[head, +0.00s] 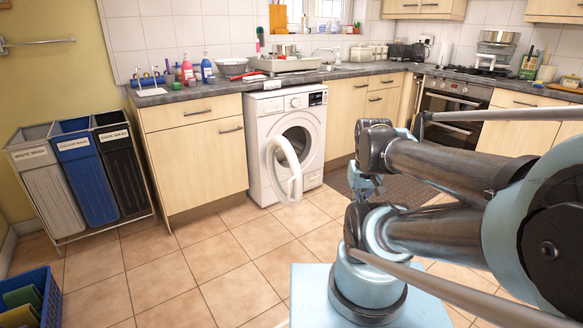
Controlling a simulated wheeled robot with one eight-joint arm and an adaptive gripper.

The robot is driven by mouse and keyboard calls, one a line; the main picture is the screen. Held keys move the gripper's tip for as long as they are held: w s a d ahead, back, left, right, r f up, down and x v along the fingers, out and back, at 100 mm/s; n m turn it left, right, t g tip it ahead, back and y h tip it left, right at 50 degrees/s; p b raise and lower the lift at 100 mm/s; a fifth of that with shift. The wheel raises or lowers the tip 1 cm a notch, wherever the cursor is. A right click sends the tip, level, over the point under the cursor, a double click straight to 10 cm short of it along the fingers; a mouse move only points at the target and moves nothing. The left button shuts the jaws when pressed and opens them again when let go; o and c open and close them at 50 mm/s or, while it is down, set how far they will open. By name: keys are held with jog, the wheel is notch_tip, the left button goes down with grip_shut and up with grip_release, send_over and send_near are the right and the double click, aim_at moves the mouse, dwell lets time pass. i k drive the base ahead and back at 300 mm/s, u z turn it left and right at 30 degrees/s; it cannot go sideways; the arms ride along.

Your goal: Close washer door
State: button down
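The white front-loading washer (260,180) stands under the counter, between wooden cabinets. Its round door (296,184) is open and swung out into the room, with the drum opening (296,143) showing behind it. My arm fills the right side of the head view. My gripper (366,187) appears small and partly hidden behind my arm links, to the right of the open door and apart from it in the picture. I cannot make out its fingers clearly or whether they are open.
A laundry sorter (50,197) stands at the left wall. A blue crate (50,297) sits at the lower left. The tiled floor (190,262) before the washer is clear. A dark mat (352,180) lies right of the washer. The counter (210,86) holds bottles and bowls.

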aim_at(293, 199)
jog(key=u, duration=0.05)
jog(key=i, duration=0.85)
